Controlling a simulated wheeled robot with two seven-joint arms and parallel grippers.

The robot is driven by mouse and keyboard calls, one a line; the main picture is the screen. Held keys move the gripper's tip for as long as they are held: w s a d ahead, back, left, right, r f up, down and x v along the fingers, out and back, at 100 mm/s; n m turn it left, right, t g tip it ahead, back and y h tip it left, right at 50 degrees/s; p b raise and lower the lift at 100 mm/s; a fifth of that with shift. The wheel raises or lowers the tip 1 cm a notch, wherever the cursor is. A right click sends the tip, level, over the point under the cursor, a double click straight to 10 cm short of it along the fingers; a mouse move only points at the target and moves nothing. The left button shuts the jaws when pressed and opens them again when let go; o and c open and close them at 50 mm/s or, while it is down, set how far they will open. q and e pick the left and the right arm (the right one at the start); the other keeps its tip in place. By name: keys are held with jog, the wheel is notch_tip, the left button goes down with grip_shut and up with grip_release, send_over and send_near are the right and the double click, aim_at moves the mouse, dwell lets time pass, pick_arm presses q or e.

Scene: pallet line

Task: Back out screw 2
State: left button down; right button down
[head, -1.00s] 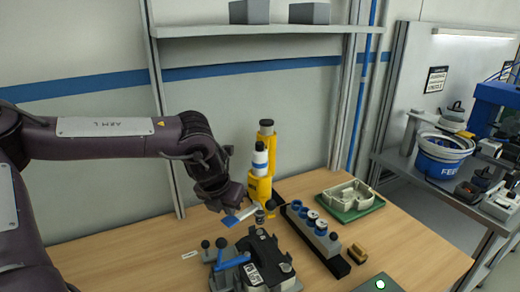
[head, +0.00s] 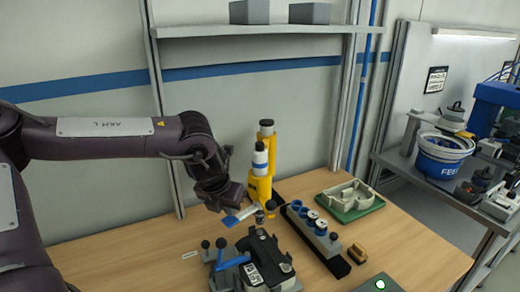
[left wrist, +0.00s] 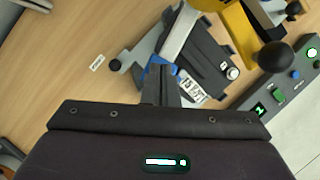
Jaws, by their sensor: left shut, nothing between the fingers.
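My left gripper (head: 232,213) is shut and empty, above the far side of the black unit (head: 262,256). A blue piece shows at its fingertips in the head view; I cannot tell what it is. The unit, with a white label, sits in a grey fixture with a blue lever (head: 232,263). In the left wrist view the shut fingers (left wrist: 160,88) point toward the unit (left wrist: 205,60). A pale round spot shows on the unit; I cannot tell which screw is screw 2. A yellow upright tool (head: 259,188) with a white and blue body stands behind. My right gripper is not seen.
A dark rack (head: 325,250) with blue-rimmed cups stands right of the unit. A green tray (head: 352,210) holds a beige casing. A brown block (head: 357,253) and a panel with a lit green button (head: 380,284) lie nearer. The table's left part is clear.

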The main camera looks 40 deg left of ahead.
aim_at(228, 223)
pick_arm(q)
jog(key=shift+f, duration=0.15)
dwell(0.3)
jog(key=shift+s+f+b, duration=0.1)
jog(key=shift+f+b, duration=2.7)
jog(key=shift+f, duration=0.1)
jog(key=shift+s+b, duration=0.1)
jog(key=shift+b, duration=0.3)
jog(key=shift+r+b, duration=0.35)
jog(key=shift+r, duration=0.2)
jog(key=shift+f, duration=0.1)
dwell(0.3)
dwell(0.7)
jog(key=shift+w+r+p, duration=0.2)
jog(key=shift+r+p, duration=2.8)
jog(key=shift+r, duration=1.75)
